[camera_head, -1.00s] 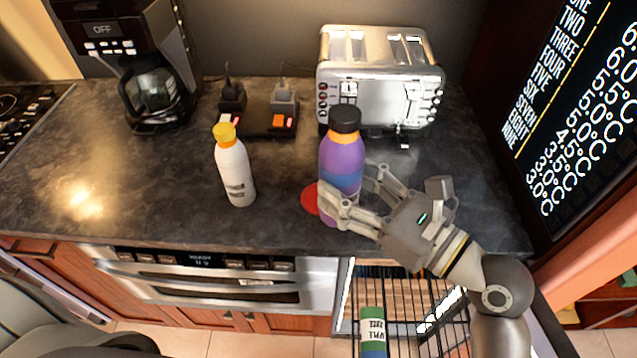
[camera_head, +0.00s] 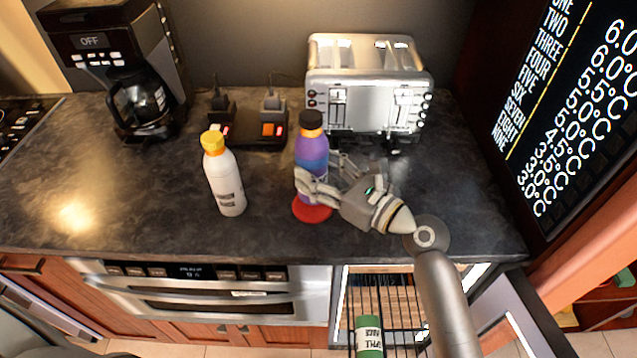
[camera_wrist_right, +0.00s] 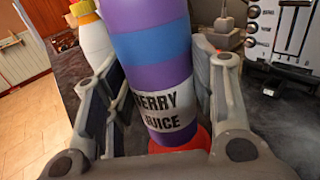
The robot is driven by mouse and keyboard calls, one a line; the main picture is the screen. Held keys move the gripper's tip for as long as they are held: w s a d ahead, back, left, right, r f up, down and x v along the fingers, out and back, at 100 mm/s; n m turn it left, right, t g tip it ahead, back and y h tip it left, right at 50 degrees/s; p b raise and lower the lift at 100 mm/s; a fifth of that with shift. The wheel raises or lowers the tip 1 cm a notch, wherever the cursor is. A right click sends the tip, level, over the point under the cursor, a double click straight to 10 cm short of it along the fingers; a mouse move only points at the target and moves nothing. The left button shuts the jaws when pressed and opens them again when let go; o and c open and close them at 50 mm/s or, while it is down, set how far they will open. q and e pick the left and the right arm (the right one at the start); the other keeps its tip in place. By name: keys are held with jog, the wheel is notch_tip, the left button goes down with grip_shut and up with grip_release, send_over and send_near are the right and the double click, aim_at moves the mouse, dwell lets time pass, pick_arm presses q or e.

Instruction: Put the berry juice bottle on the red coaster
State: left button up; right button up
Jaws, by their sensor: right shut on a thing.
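The berry juice bottle (camera_head: 311,150) is purple with a blue band, an orange neck and a black cap. It stands upright between the fingers of my right gripper (camera_head: 320,180), which is shut on it. In the right wrist view, its "BERRY JUICE" label (camera_wrist_right: 165,105) faces the camera between the fingers. The red coaster (camera_head: 311,212) lies on the counter at the bottle's foot, partly hidden by the bottle and fingers. Its red edge also shows below the bottle in the wrist view (camera_wrist_right: 203,136). I cannot tell whether the bottle touches it. My left gripper is not in view.
A white bottle with a yellow cap (camera_head: 225,182) stands left of the coaster. A toaster (camera_head: 368,90), a power strip (camera_head: 262,141) and a coffee maker (camera_head: 135,75) stand behind. An open rack with a green bottle (camera_head: 369,336) is below the counter's front edge.

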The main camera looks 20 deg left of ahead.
jog(key=shift+w+a+f, duration=0.1)
jog(key=shift+w+f, duration=0.1)
jog(key=shift+f, duration=1.55)
jog(key=shift+f, duration=0.1)
jog(key=o, duration=1.3)
jog(key=shift+f, duration=0.1)
jog(key=shift+o, duration=0.2)
